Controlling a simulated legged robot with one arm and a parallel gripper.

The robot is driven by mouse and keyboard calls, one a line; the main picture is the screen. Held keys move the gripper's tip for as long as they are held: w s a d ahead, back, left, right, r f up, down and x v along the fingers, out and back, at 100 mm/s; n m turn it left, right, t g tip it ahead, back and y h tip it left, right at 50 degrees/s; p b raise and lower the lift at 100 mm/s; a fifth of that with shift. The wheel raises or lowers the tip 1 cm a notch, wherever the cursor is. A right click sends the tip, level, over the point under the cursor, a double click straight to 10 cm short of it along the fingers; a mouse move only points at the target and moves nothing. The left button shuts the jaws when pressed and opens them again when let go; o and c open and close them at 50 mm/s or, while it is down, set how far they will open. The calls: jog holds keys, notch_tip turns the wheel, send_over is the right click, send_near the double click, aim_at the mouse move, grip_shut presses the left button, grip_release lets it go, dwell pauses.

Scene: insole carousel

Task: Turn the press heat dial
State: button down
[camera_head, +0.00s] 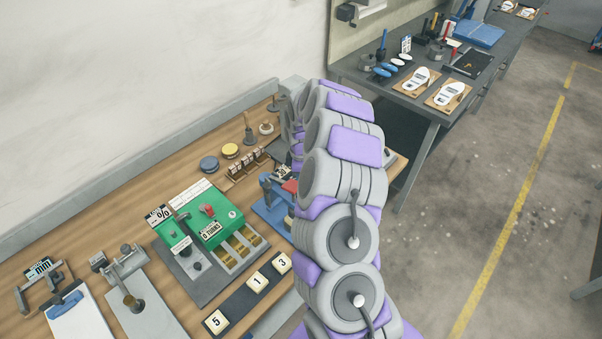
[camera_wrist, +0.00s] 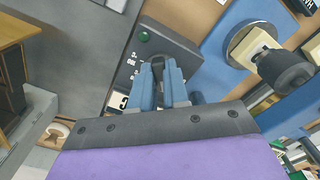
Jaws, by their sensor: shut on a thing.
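My gripper (camera_wrist: 160,85) shows in the wrist view, with its two blue fingers close together. It is shut on the dark heat dial (camera_wrist: 157,68), which stands on a dark control box (camera_wrist: 178,48). A green round button or lamp (camera_wrist: 144,35) and white scale marks sit on the box's face beside the fingers. The fingers cover part of the dial, so its pointer and setting cannot be read. In the head view my arm hides the gripper, the dial and most of the box.
A blue fixture (camera_wrist: 218,45) with a dark-knobbed handle (camera_wrist: 282,70) stands close right of the box. In the head view, a green counter device (camera_head: 205,215), number tiles (camera_head: 258,282) and a blue press (camera_head: 268,208) crowd the wooden bench. Open floor (camera_head: 500,170) lies right.

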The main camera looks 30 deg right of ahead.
jog(key=m+p, duration=0.1)
jog(key=m, duration=0.2)
jog(key=shift+r+m, duration=0.15)
jog(key=shift+m, duration=0.15)
jog(key=shift+m+p, duration=0.75)
jog(key=shift+m, duration=1.15)
jog(key=shift+w, duration=0.1)
jog(key=c, duration=1.1)
grip_release()
notch_tip(320, 180, up, 17)
jog(key=shift+r+p, duration=0.1)
jog(key=shift+p, duration=0.55)
jog(key=shift+a, duration=0.1)
